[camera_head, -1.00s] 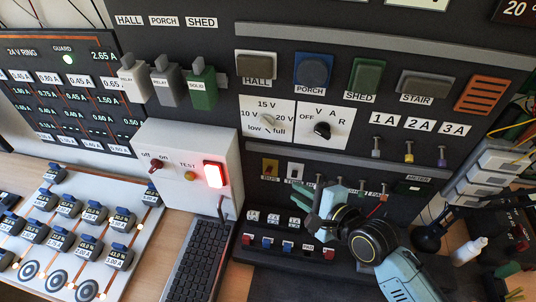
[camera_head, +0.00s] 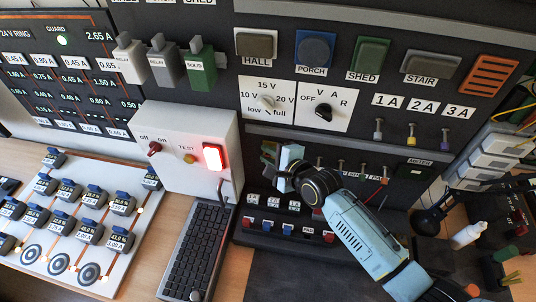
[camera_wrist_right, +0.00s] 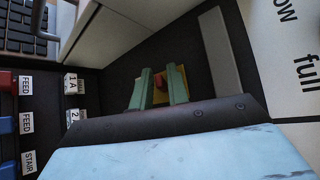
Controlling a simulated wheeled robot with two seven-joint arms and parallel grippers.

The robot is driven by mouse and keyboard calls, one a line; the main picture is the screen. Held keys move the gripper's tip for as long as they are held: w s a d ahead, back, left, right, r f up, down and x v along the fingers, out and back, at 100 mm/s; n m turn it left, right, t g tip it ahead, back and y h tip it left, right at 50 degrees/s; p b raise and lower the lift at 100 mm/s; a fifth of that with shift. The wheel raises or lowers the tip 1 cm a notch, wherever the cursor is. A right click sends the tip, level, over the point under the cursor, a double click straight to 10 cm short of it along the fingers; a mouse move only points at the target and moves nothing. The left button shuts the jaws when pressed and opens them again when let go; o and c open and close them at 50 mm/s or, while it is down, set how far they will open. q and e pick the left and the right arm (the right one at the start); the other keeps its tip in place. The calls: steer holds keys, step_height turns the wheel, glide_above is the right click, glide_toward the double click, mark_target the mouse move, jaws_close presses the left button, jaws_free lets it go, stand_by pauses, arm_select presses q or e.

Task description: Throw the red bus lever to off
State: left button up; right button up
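The red bus lever (camera_wrist_right: 159,82) shows in the right wrist view as a small red piece in front of a yellow plate (camera_wrist_right: 160,98) on the dark panel. My right gripper (camera_wrist_right: 162,86) is at the lever, with one green finger on each side of it. The fingers stand apart, and I cannot tell whether either touches the lever. In the head view my right gripper (camera_head: 280,157) covers most of the plate and hides the lever. My left gripper is not in view.
Several small toggles and a row of coloured terminals sit close by on the panel.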

steer(key=shift+w+a, duration=0.1)
jaws_close()
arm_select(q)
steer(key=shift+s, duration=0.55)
